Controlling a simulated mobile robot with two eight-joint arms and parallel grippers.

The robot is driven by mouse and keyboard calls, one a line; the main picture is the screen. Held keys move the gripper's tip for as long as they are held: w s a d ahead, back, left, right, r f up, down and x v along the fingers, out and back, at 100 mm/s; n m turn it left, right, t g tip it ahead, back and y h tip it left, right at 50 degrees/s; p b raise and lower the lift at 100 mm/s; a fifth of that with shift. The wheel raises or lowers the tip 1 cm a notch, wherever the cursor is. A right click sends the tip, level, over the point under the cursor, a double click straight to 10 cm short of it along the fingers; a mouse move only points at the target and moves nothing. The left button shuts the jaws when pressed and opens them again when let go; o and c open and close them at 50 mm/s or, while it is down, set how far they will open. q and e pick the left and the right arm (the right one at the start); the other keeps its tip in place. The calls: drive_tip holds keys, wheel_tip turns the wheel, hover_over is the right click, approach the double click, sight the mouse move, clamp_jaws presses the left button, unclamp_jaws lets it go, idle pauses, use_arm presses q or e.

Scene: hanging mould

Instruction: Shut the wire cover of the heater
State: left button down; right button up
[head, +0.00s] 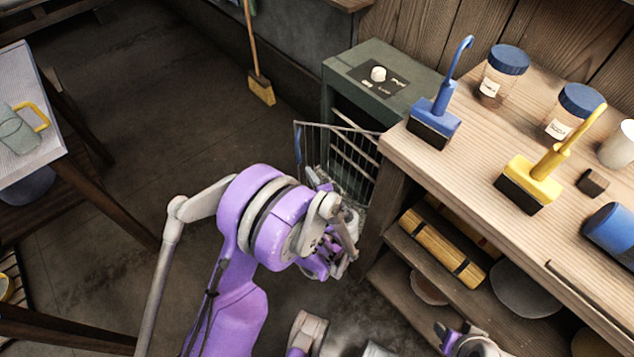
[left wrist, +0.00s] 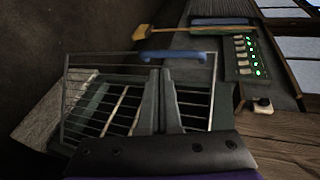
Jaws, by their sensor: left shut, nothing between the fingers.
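The heater (head: 358,63) is a dark green box with a white knob on top, standing left of the workbench. Its wire cover (head: 309,139) stands swung out from the front, so it is open. In the left wrist view the wire cover (left wrist: 82,92) spreads across the left and middle, with a blue handle (left wrist: 178,55) at its top edge. My left gripper (head: 345,262) is shut and empty, close to the cover. Its fingers (left wrist: 160,80) point towards the handle; whether they touch the cover I cannot tell. My right gripper (head: 445,335) shows only partly at the bottom edge.
The workbench (head: 455,160) on the right holds a blue brush (head: 436,118), a yellow brush (head: 535,180) and jars. Its shelf (head: 405,280) lies below. A broom (head: 261,88) leans at the back. The floor left of the heater is clear. A table (head: 45,95) stands far left.

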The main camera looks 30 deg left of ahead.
sight(299, 154)
use_arm(q)
drive_tip(key=x, duration=0.5)
drive_tip(key=shift+w+a+r+b, duration=0.3)
drive_tip(key=shift+a, duration=0.1)
drive_tip(key=shift+w+a, duration=0.3)
drive_tip(key=w+a+m+t+h, duration=0.1)
drive_tip(key=w, duration=0.2)
drive_tip(key=w+a+m+t+h, duration=0.1)
drive_tip(key=w+m, duration=0.1)
drive_tip(key=w, duration=0.1)
drive_tip(key=w+a+m+t+h+b, duration=0.1)
drive_tip(key=w+a+h, duration=0.1)
drive_tip(key=w, duration=0.1)
drive_tip(key=shift+w, duration=0.3)
drive_tip(key=w, duration=0.7)
drive_tip(key=shift+m+t+h, duration=0.3)
drive_tip(key=shift+m+h, duration=0.1)
drive_tip(key=shift+w+r, duration=0.2)
